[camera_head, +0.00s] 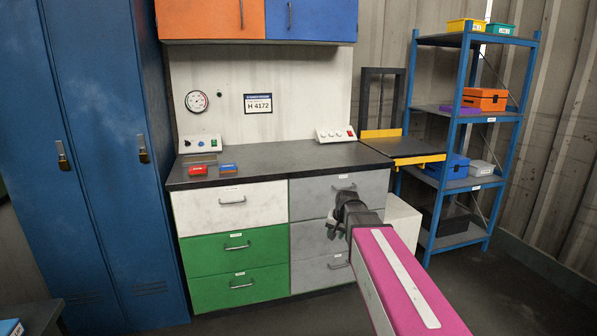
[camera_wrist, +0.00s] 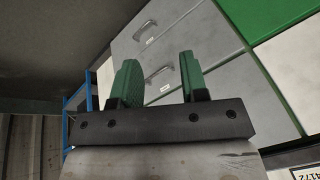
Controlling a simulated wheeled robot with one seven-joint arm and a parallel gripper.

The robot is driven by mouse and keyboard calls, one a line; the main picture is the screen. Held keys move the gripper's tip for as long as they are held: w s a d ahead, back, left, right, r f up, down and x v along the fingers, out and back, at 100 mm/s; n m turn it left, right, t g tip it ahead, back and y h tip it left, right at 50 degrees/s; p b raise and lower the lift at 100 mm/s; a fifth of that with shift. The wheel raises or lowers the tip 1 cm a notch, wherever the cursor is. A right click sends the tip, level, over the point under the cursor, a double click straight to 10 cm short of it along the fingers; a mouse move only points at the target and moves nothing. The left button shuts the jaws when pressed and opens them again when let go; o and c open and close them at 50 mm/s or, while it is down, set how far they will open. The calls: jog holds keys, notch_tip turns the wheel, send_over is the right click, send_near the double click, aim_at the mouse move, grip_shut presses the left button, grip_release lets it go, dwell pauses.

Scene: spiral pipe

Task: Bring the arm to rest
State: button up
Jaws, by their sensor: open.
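My gripper (camera_wrist: 160,82) shows in the wrist view with its two green fingers apart and nothing between them. The grey drawers (camera_wrist: 150,50) lie beyond the fingers in that view, which looks turned over. In the head view my arm comes in from the lower right, with a pink link. Its dark end (camera_head: 345,212) is in front of the grey drawers (camera_head: 308,238). I cannot tell from these views how far the fingers are from the drawer fronts.
A dark worktop (camera_head: 270,162) holds a red box (camera_head: 197,170) and a blue box (camera_head: 228,168). Green drawers (camera_head: 235,255) are below, at left. Blue lockers (camera_head: 95,150) stand left, a blue shelf rack (camera_head: 462,140) right. A white box (camera_head: 402,225) stands behind my arm. Floor shows at right.

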jog(key=s+d+f+n+g+h, duration=0.1)
jog(key=s+d+f, duration=0.1)
jog(key=s+f, duration=0.4)
jog(key=s+d+f+n+g, duration=0.1)
jog(key=s+f, duration=0.5)
jog(key=s, duration=0.8)
jog(key=shift+d+n+g+h, duration=0.4)
jog(key=shift+d+g, duration=0.35)
jog(key=shift+g, duration=0.05)
jog(key=shift+w, duration=0.1)
jog(key=shift+c, duration=0.4)
